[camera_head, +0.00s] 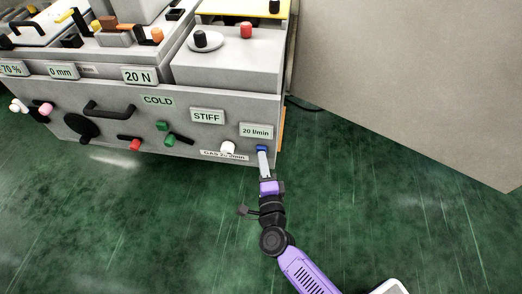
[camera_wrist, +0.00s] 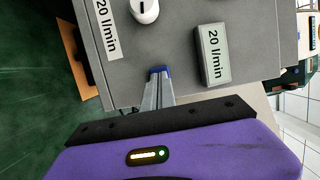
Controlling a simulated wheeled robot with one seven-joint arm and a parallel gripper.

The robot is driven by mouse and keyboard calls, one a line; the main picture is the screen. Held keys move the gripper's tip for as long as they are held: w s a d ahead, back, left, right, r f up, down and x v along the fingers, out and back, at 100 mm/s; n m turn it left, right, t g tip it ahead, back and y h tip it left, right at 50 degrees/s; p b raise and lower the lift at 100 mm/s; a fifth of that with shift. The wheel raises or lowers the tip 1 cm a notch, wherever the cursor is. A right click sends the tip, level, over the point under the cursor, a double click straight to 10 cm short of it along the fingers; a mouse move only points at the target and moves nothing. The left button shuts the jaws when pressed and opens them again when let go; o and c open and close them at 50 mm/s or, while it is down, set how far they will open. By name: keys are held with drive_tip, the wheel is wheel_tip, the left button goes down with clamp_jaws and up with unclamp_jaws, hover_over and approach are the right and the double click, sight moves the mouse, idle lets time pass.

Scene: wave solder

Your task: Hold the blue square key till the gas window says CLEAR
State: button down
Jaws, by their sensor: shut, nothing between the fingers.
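The blue square key (camera_head: 262,148) is on the machine's front panel, near its right end. My gripper (camera_head: 262,152) is shut and empty, with its fingertips at the key. In the wrist view the blue key (camera_wrist: 159,70) shows just beyond the closed fingertips (camera_wrist: 158,78), which hide part of it. They look to be touching it, but how far it is pressed cannot be told. The gas window (camera_wrist: 213,54) beside the key reads "20 l/min"; it also shows in the head view (camera_head: 256,131).
A white knob (camera_head: 228,147) sits left of the key, above a label strip (camera_head: 224,156) partly reading "GAS". A large grey panel (camera_head: 400,80) stands at right. The green floor is clear.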

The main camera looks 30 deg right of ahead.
idle(0.3)
drive_tip(key=s+a+p, duration=0.1)
drive_tip(key=s+a, duration=0.2)
drive_tip(key=s, duration=0.2)
drive_tip(key=shift+a, duration=0.25)
idle(0.4)
drive_tip(key=p+v, duration=0.2)
drive_tip(key=v, duration=0.5)
drive_tip(key=shift+s+a, duration=0.15)
drive_tip(key=shift+s, duration=0.2)
